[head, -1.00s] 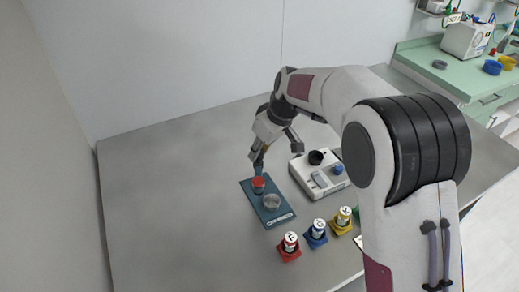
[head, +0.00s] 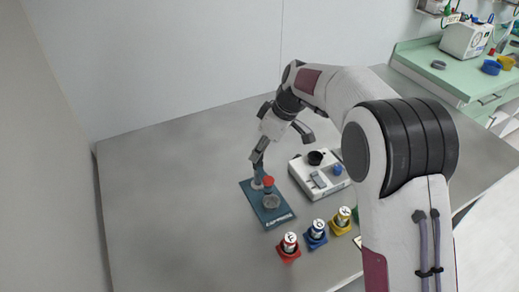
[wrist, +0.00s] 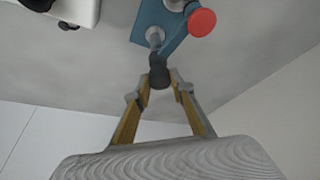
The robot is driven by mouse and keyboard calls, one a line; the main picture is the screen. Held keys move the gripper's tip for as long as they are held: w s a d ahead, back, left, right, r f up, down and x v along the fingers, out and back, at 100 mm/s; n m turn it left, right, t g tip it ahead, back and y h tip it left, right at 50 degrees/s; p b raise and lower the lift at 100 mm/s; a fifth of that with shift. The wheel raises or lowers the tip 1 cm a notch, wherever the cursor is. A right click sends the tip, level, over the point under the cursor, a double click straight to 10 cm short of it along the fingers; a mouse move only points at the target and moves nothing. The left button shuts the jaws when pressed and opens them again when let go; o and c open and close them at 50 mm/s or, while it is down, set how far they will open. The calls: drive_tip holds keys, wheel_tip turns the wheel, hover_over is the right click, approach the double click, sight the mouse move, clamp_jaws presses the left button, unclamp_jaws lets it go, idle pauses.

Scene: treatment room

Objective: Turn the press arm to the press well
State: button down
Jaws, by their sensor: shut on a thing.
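The press has a blue base plate (head: 283,217) with a round grey metal well (head: 271,203). A blue press arm (wrist: 177,38) runs from a grey pivot post (wrist: 155,37) to a red round head (head: 268,181), which also shows in the wrist view (wrist: 202,21). The head looks close to the well but does not clearly sit over it; part of the well shows at the wrist view's top edge. My gripper (wrist: 159,82) is shut on a dark handle (wrist: 158,72) at the arm's post end. In the head view my gripper (head: 257,160) is at the plate's far end.
A white device (head: 320,176) with a black round port and blue knob stands right of the plate. Several cans in coloured holders, red (head: 289,254), blue (head: 316,241) and yellow (head: 341,224), stand in front. The grey table (head: 170,200) is clear on the left.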

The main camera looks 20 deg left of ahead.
drive_tip(key=c, duration=1.8)
unclamp_jaws()
drive_tip(key=shift+o, duration=0.2)
drive_tip(key=shift+d+r, duration=0.2)
drive_tip(key=shift+r, duration=0.25)
drive_tip(key=shift+d+r, duration=0.1)
drive_tip(key=shift+d, duration=0.15)
drive_tip(key=s+d, duration=0.1)
drive_tip(key=d, duration=1)
drive_tip(key=shift+s+d, duration=0.3)
drive_tip(key=shift+s, duration=0.05)
